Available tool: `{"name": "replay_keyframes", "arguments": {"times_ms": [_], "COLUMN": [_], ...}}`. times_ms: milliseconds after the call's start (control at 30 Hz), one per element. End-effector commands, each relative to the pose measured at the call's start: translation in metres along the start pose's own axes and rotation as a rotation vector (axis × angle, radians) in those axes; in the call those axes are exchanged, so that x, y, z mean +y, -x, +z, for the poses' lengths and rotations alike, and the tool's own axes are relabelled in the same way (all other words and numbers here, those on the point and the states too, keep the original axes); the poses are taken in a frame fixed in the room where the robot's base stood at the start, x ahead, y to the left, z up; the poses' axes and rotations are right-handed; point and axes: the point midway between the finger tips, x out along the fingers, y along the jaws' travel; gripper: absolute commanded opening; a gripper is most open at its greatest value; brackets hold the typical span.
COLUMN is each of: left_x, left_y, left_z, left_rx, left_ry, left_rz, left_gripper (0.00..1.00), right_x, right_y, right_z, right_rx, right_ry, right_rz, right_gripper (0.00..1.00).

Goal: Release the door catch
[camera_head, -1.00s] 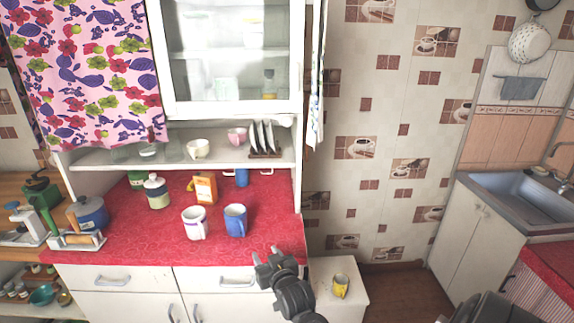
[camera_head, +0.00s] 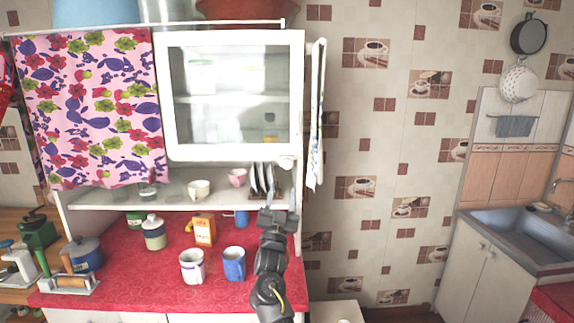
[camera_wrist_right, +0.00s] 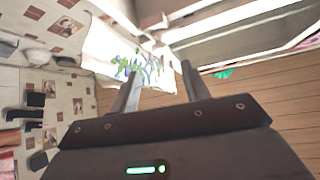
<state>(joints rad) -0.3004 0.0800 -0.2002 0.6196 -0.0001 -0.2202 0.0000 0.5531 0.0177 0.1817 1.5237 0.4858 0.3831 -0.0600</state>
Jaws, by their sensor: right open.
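The glass-fronted cabinet door (camera_head: 168,100) has a white frame and looks closed in the head view. A small pale rounded piece, possibly the catch (camera_head: 286,163), sits at its lower right corner. My right gripper (camera_head: 279,206) is below that corner, in front of the open shelf, and apart from the door. In the right wrist view its two fingers (camera_wrist_right: 160,88) are spread with nothing between them. The catch cannot be made out there. My left gripper is not in view.
A patterned towel (camera_head: 317,120) hangs at the cabinet's right side. Plates (camera_head: 262,178) and cups stand on the shelf behind my gripper. A white mug (camera_head: 192,266) and a blue mug (camera_head: 234,263) stand on the red counter (camera_head: 130,285). A floral curtain (camera_head: 95,105) hangs left.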

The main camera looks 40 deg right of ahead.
Motion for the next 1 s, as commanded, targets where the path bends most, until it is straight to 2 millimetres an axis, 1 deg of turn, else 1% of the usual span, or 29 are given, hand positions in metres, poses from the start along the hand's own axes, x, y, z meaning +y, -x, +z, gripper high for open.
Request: {"name": "replay_keyframes", "arguments": {"times_ms": [100, 300, 500, 600, 700, 1000], "left_x": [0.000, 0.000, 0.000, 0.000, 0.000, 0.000], "left_y": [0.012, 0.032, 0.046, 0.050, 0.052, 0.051], "left_z": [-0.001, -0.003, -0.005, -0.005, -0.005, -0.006], "left_rx": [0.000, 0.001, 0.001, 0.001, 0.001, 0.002], "left_ry": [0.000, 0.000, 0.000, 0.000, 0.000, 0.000], "left_rz": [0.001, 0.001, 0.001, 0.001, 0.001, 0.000], "left_gripper": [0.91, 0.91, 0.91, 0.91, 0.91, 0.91], "right_x": [-0.001, -0.002, -0.001, -0.001, 0.000, 0.000], "right_y": [-0.020, -0.059, -0.089, -0.098, -0.102, -0.103], "right_z": [-0.004, -0.004, -0.003, -0.002, -0.001, 0.000], "right_rx": [0.002, 0.000, -0.001, -0.001, -0.002, -0.002], "right_ry": [0.001, 0.001, 0.002, 0.001, 0.000, 0.000], "right_rz": [-0.001, -0.001, -0.001, -0.001, -0.002, -0.002], "right_gripper": [0.46, 0.46, 0.46, 0.46, 0.46, 0.46]}}
